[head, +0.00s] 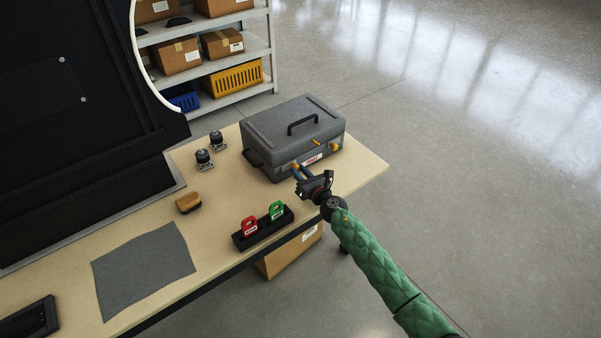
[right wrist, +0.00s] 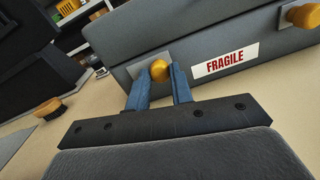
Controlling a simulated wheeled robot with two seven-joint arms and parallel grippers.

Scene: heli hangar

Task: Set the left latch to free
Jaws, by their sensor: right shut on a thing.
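A grey hard case (head: 290,130) with a black top handle stands on the workbench, its lid down. Its front carries a FRAGILE label (right wrist: 225,62) between two yellow-orange latches. The left latch (right wrist: 160,70) is a rounded knob on a pale plate. My right gripper (right wrist: 161,80) is shut on it, with one blue finger on each side; in the head view the gripper (head: 300,171) reaches the case's front and mostly covers this latch. The right latch (head: 335,146) also shows in the right wrist view (right wrist: 303,15). My left gripper is not in view.
The workbench (head: 225,225) also holds a black holder (head: 262,232) with red and green tags, a wooden brush (head: 188,203), two small dark fittings (head: 204,158) and a grey cloth (head: 143,268). A shelf (head: 258,45) with boxes stands behind.

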